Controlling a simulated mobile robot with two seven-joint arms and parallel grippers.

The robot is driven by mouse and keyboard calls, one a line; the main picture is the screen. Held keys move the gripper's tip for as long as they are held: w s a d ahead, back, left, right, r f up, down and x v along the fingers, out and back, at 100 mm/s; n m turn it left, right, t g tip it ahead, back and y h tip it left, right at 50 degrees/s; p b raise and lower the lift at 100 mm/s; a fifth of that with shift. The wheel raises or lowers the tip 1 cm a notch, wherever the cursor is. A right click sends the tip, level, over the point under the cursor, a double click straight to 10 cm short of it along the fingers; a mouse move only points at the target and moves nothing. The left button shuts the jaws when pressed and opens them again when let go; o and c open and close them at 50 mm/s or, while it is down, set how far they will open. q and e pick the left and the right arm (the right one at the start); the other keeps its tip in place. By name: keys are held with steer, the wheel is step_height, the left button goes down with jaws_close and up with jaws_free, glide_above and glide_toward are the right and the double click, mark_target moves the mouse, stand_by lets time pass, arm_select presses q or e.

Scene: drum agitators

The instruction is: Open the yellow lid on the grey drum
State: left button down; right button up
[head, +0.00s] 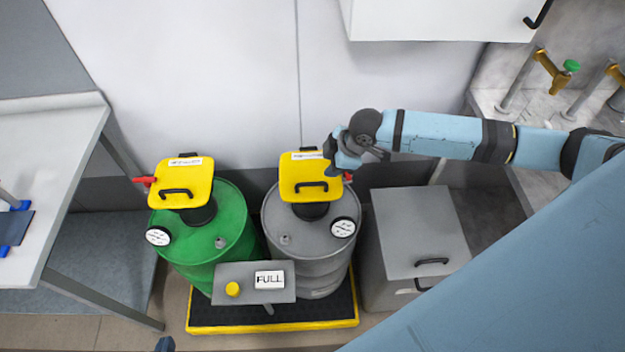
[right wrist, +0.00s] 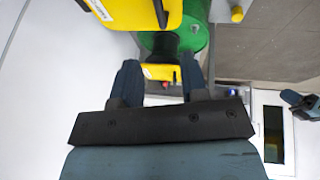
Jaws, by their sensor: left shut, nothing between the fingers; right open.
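The grey drum (head: 318,245) stands on a pallet, with its yellow lid (head: 301,172) flat on a black neck; a black handle (head: 312,185) is on the lid's front part. My right gripper (head: 335,160) is open at the lid's right edge; contact cannot be told. In the right wrist view, a near yellow lid (right wrist: 135,12), apparently the grey drum's, lies above the open fingers (right wrist: 160,75), with nothing held between them. Only the tip of my left gripper (head: 165,344) shows at the bottom edge, shut and empty, away from the drums.
A green drum (head: 222,235) with its own yellow lid (head: 182,172) stands left. A grey box with a "FULL" sign (head: 235,272) is in front. A grey cabinet (head: 412,225) stands right, a table (head: 50,180) far left. A white cupboard (head: 430,18) hangs above.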

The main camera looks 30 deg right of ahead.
mark_target(310, 183)
steer(key=p+x, duration=0.1)
steer(key=x, duration=1.1)
jaws_close()
